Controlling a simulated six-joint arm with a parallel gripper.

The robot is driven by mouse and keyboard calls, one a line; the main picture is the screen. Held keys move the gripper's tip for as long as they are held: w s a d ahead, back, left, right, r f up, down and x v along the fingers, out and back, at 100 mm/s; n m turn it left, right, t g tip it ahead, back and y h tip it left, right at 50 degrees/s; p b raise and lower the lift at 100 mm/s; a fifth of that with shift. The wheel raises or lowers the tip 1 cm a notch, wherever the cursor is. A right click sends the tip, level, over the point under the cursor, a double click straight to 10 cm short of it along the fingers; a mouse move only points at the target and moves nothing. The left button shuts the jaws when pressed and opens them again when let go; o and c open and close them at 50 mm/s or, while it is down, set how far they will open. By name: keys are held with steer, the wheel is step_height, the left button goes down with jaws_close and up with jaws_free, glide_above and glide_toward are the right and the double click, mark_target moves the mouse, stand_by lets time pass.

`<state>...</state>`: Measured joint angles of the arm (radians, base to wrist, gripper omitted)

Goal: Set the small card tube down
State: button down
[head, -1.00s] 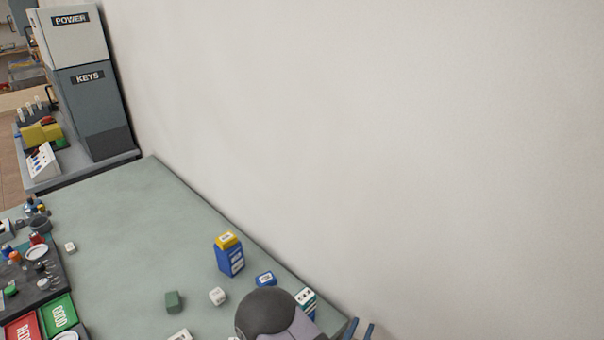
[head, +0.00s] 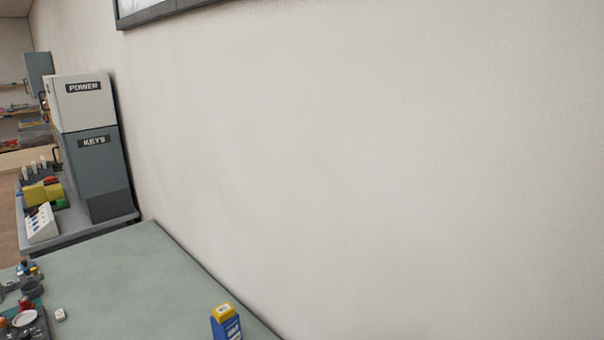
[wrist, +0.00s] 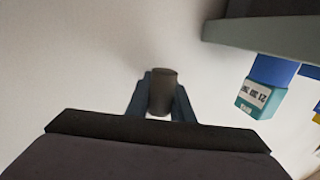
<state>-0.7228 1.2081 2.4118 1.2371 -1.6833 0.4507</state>
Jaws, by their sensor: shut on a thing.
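The small card tube (wrist: 163,85) is a short dark grey-brown cylinder in the middle of the wrist view. My gripper (wrist: 162,100) is shut on it, with one blue finger on each side. The pale wall fills the picture behind the tube. Nothing is seen touching the tube apart from the fingers. Neither the tube nor my gripper shows in the head view.
The grey-green table (head: 130,270) has clear room in its far part. A blue box with a yellow top (head: 226,322) stands near its wall side. A teal and blue box (wrist: 258,98) is by the table edge (wrist: 265,32) in the wrist view. Cabinets (head: 90,150) stand beyond.

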steer(key=w+a+r+n+t+y+b, duration=0.1)
steer(key=a+r+y+b, duration=0.1)
steer(key=a, duration=0.7)
steer(key=a+r+n+y+b, duration=0.2)
steer(key=a+b, duration=0.4)
steer(key=a, duration=0.4)
steer(key=shift+w+r+n+t+y, duration=0.3)
steer(key=shift+w+r+t+y, duration=0.15)
steer(key=shift+r, duration=0.9)
steer(key=shift+s, duration=0.1)
steer(key=shift+f, duration=4.8)
steer(key=shift+f, duration=0.1)
